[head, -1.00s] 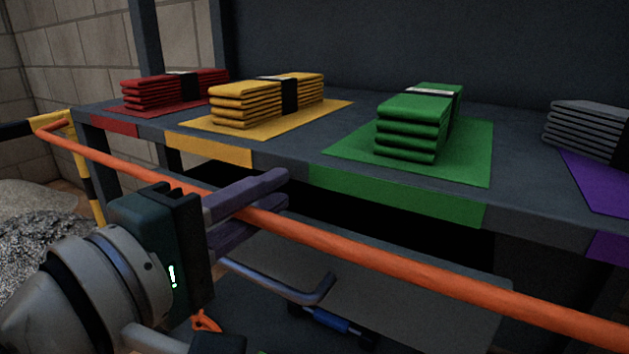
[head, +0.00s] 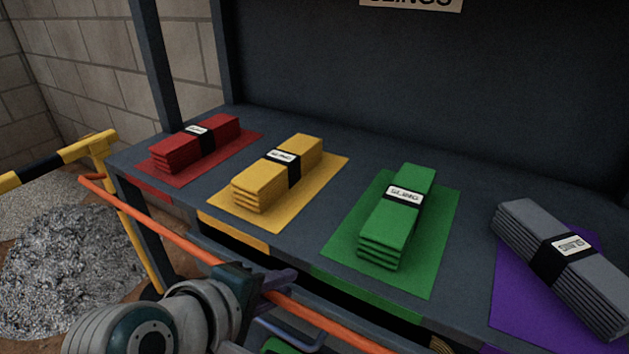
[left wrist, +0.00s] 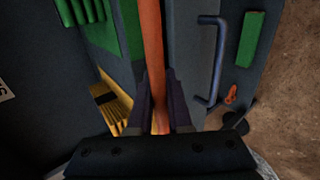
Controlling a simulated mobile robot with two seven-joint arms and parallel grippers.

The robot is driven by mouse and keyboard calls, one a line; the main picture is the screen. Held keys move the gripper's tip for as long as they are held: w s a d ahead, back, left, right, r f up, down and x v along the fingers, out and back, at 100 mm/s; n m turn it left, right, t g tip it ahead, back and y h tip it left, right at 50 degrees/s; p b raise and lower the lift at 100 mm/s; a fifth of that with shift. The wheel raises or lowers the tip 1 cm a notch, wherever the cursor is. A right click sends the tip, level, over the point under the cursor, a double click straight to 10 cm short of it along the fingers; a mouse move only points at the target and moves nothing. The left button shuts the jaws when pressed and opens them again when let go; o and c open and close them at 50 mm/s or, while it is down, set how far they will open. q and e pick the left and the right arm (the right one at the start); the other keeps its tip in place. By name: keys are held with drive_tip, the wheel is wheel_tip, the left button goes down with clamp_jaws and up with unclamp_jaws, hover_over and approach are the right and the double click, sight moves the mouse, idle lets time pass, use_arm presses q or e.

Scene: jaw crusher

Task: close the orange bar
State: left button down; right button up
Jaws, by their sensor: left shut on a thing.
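The orange bar (head: 170,228) runs slantwise across the front of the sling table in the head view, from the yellow-and-black post at the left down to the lower right. Its left end is bent and lies close to the post (head: 105,150); whether they touch I cannot tell. My left gripper (head: 285,290) is shut on the bar, seen from behind at the table's front edge. In the left wrist view the bar (left wrist: 152,45) passes between the two fingers (left wrist: 160,112). My right gripper is not in view.
The table (head: 300,120) holds red (head: 195,143), yellow (head: 278,172), green (head: 398,215) and grey (head: 560,265) sling stacks on coloured mats. A gravel heap (head: 70,265) lies at the left. A blue handle (left wrist: 213,60) sits on a panel beside the bar in the left wrist view.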

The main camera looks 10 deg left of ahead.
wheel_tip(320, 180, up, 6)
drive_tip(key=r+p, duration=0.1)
drive_tip(key=p, duration=0.3)
use_arm(q)
drive_tip(key=g+y+b, duration=0.1)
drive_tip(key=g+b, duration=0.3)
drive_tip(key=b, duration=0.3)
drive_tip(key=w+r+g+y+b, duration=0.1)
drive_tip(key=g+y+b, duration=0.1)
drive_tip(key=g+b, duration=0.2)
drive_tip(key=g+y+b, duration=0.1)
drive_tip(key=g+b, duration=0.3)
drive_tip(key=b, duration=0.6)
drive_tip(key=shift+w+d+r+b, duration=0.25)
drive_tip(key=shift+b, duration=0.15)
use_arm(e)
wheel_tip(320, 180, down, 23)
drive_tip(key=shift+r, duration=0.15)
use_arm(q)
drive_tip(key=shift+r, duration=0.15)
drive_tip(key=c, duration=0.9)
unclamp_jaws()
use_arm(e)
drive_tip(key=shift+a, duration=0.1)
use_arm(q)
drive_tip(key=shift+o, duration=0.2)
